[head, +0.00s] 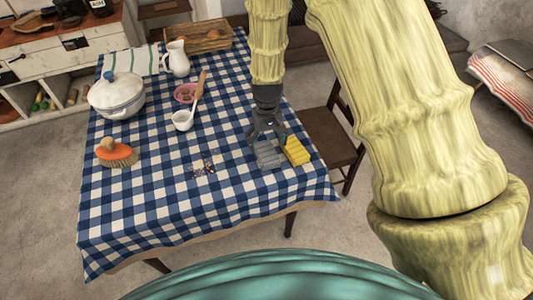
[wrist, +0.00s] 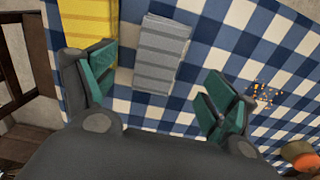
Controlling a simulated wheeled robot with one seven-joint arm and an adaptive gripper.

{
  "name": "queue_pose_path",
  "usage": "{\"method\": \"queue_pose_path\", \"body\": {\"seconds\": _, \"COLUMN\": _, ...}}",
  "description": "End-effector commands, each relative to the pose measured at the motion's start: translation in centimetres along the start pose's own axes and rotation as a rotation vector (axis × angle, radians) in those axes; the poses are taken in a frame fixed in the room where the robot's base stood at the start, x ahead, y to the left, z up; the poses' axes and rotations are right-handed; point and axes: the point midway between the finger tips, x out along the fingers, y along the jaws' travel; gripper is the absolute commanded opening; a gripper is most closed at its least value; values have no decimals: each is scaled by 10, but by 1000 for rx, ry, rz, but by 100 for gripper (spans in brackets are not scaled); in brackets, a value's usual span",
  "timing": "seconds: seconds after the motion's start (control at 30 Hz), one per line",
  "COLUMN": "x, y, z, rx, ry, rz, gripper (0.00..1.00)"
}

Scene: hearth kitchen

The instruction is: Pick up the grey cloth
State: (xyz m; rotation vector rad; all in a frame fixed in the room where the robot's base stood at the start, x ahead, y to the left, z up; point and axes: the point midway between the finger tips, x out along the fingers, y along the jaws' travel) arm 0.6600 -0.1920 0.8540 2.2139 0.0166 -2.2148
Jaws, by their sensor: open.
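The grey cloth (head: 268,155) lies folded on the blue checked tablecloth, near the table's right edge. In the wrist view the grey cloth (wrist: 161,55) shows ribbed bands, just beyond and between my fingers. My gripper (head: 266,133) is above it, pointing down. In the wrist view my gripper (wrist: 155,92) is open, with its green-padded fingers spread wide and nothing between the pads. I cannot tell the exact height left between the fingertips and the cloth. A yellow cloth (head: 295,150) lies right beside the grey one; it also shows by my left finger in the wrist view (wrist: 88,30).
Scattered crumbs (head: 205,166) and an orange brush (head: 117,155) lie to the left on the table (head: 150,215). A white pot (head: 117,97), a white cup (head: 183,121), a pink bowl (head: 186,93) and a jug (head: 178,58) stand further back. A chair (head: 335,135) is at the right.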

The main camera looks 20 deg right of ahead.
Motion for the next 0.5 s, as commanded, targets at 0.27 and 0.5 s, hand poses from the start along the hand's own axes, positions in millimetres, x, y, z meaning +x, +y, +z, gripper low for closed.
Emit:
{"method": "queue_pose_path", "body": {"seconds": 0.27, "x": 10, "y": 0, "z": -1, "rx": -1, "ry": -2, "rz": 0, "gripper": 86}}
{"method": "queue_pose_path", "body": {"seconds": 0.5, "x": 31, "y": 1, "z": -4, "rx": 0, "ry": -3, "rz": 0, "gripper": 86}}
